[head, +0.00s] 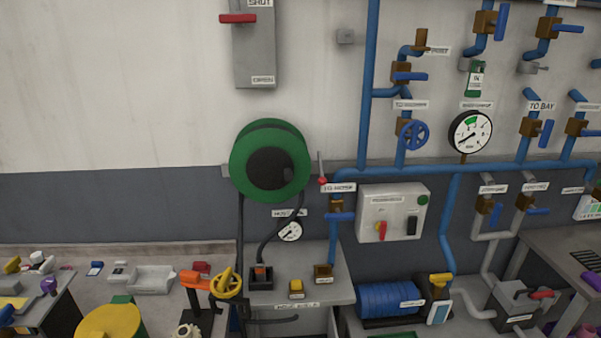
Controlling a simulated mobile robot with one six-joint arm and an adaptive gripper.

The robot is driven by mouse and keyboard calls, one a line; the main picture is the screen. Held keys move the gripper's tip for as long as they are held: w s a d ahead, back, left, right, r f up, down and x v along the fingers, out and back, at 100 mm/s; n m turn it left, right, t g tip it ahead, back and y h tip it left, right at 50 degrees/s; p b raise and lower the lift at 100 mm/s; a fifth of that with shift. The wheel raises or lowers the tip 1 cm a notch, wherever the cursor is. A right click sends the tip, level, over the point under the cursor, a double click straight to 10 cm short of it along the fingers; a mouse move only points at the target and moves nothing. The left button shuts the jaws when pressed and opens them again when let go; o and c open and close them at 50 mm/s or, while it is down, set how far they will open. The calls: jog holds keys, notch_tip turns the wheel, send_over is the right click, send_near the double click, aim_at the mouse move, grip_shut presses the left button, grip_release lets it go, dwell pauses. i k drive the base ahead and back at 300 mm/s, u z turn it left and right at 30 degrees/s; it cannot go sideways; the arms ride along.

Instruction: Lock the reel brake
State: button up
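A green hose reel (241,162) with a dark hub is mounted on the wall left of the blue pipes. A dark hose hangs down from it. Just right of the reel is a thin upright grey rod with a small red part (322,181) at its lower end. It may be the reel brake, but no label on it can be read and I cannot tell its setting. My gripper is not in view.
Blue pipes with valves and a round gauge (470,132) fill the wall at right. A grey control box (391,212) is right of the reel. Below stand a bench (330,293), an orange device with a yellow handwheel (228,283) and a blue coil (388,298).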

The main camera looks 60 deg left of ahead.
aim_at(322, 180)
jog(key=i, duration=0.7)
jog(key=z, duration=0.4)
jog(key=k, duration=0.1)
jog(key=u, duration=3.2)
jog(key=i, duration=0.4)
jog(key=z, duration=0.1)
